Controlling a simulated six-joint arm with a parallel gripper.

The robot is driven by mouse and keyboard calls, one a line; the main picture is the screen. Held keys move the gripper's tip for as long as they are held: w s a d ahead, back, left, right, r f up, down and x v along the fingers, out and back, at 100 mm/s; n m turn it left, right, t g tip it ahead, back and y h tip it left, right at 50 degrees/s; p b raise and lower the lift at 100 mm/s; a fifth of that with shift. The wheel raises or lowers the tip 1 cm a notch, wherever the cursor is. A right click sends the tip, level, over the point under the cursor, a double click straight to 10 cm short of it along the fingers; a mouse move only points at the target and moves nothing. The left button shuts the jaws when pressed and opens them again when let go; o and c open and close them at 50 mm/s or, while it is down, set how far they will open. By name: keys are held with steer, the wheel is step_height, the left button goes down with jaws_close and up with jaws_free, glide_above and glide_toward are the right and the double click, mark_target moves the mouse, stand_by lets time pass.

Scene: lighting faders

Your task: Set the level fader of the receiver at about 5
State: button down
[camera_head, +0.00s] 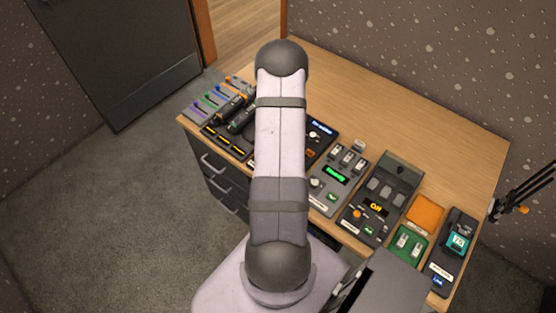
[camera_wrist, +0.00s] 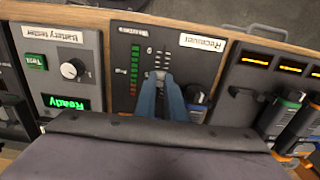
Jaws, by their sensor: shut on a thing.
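The receiver is a dark panel with a white "Receiver" label (camera_wrist: 203,42), seen upside down in the wrist view. It carries a level fader with a column of scale marks (camera_wrist: 163,58) and a red and green LED bar (camera_wrist: 134,72) beside it. My gripper (camera_wrist: 162,78) has its blue fingers shut at the fader track, on the fader's knob; the knob is hidden between them. The fader's exact reading cannot be told, as the numerals are small and partly covered. In the head view my arm hides most of the receiver (camera_head: 322,131).
The battery tester (camera_wrist: 75,65), with a green "Ready" display, stands beside the receiver. On its other side is a charger (camera_wrist: 240,105) holding radios (camera_wrist: 283,115). More devices crowd the wooden desk (camera_head: 420,120); its back part is clear.

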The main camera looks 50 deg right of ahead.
steer(key=c, duration=1.8)
jaws_free()
steer(key=shift+r, duration=0.15)
steer(key=shift+r+b, duration=1.1)
steer(key=shift+r, duration=2.45)
